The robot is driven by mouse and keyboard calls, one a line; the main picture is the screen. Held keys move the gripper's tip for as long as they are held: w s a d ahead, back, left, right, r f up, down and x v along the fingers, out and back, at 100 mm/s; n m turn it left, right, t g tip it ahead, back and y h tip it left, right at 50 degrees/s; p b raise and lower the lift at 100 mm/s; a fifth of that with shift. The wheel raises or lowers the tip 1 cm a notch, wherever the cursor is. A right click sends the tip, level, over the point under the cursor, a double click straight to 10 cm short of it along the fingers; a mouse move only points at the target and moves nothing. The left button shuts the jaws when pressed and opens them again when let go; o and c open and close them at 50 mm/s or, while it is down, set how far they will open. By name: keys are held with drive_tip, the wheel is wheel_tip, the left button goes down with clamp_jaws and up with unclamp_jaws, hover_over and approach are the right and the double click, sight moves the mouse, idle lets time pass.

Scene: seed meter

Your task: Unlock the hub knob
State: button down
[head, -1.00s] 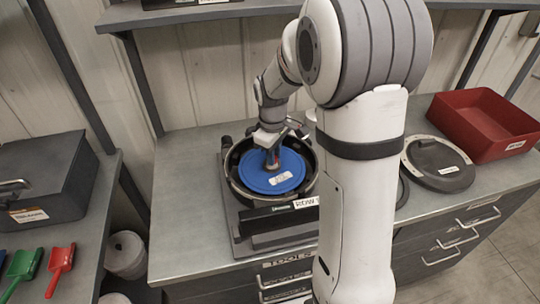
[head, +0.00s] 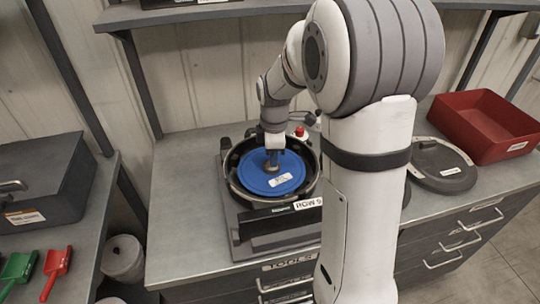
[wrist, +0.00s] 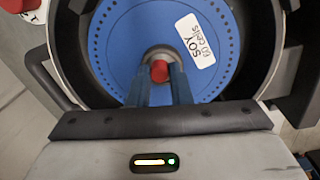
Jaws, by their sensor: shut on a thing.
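The seed meter (head: 241,187) stands on the bench with its housing open and a blue seed disc (head: 257,184) inside. The disc bears a white label, which reads SOY and 60 cells in the wrist view (wrist: 196,42). The hub knob (wrist: 160,70) shows a red top at the disc's centre, with a grey collar around it. My gripper (head: 273,163) points down over the hub. In the wrist view its two blue-grey fingers (wrist: 160,84) are shut on the knob from both sides. The knob's lower part is hidden by the fingers.
A red knob (head: 300,132) stands at the meter's back right. A dark round cover (head: 440,166) lies right of the meter, before a red bin (head: 487,124). A grey case (head: 45,180) and red and green scoops (head: 57,263) lie on the left bench.

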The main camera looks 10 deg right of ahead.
idle(0.4)
drive_tip(key=c, duration=1.3)
unclamp_jaws()
drive_tip(key=r, duration=0.7)
drive_tip(key=shift+s+r+b, duration=0.2)
drive_tip(key=shift+r+b, duration=0.1)
drive_tip(key=shift+r, duration=0.1)
drive_tip(key=s+m, duration=0.5)
drive_tip(key=s, duration=0.2)
drive_tip(key=s+m+t, duration=0.1)
drive_tip(key=s+m, duration=0.4)
drive_tip(key=s, duration=0.2)
drive_tip(key=s+a+m+t, duration=0.1)
drive_tip(key=s+m, duration=0.4)
drive_tip(key=s, duration=0.2)
drive_tip(key=shift+r+m, duration=0.2)
drive_tip(key=shift+m, duration=0.1)
